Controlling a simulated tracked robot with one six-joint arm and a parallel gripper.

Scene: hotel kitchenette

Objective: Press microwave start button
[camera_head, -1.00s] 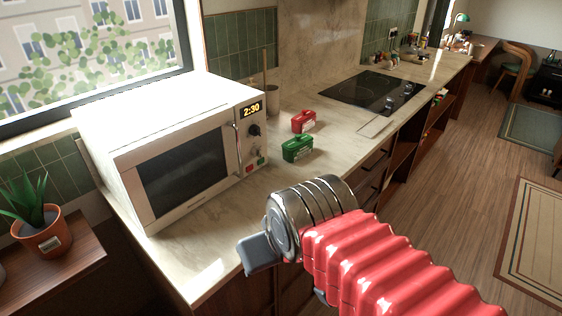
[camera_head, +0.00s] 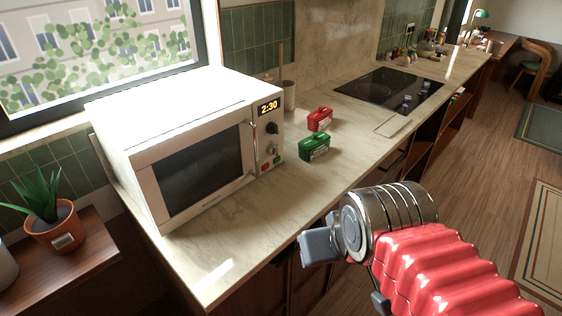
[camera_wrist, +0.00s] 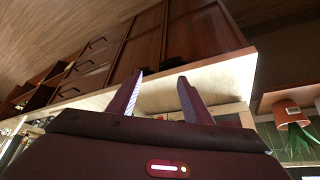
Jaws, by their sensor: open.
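The white microwave (camera_head: 109,165) stands on the counter with its dark door shut. Its control panel is on the right side, with a display reading 2:30 (camera_head: 268,107), dark and silver knobs, a red button (camera_head: 266,165) and a green button (camera_head: 278,158) at the bottom. I cannot read any labels on the buttons. My gripper (camera_head: 318,245) is in front of the counter edge, below and right of the panel, apart from it. In the wrist view my gripper (camera_wrist: 160,88) has its two fingers spread with nothing between them.
A green box (camera_head: 314,148) and a red box (camera_head: 319,119) stand on the counter (camera_head: 240,235) right of the microwave. A cooktop (camera_head: 388,90) lies farther back. A potted plant (camera_head: 52,232) stands on a wooden shelf at left. The counter before the microwave is clear.

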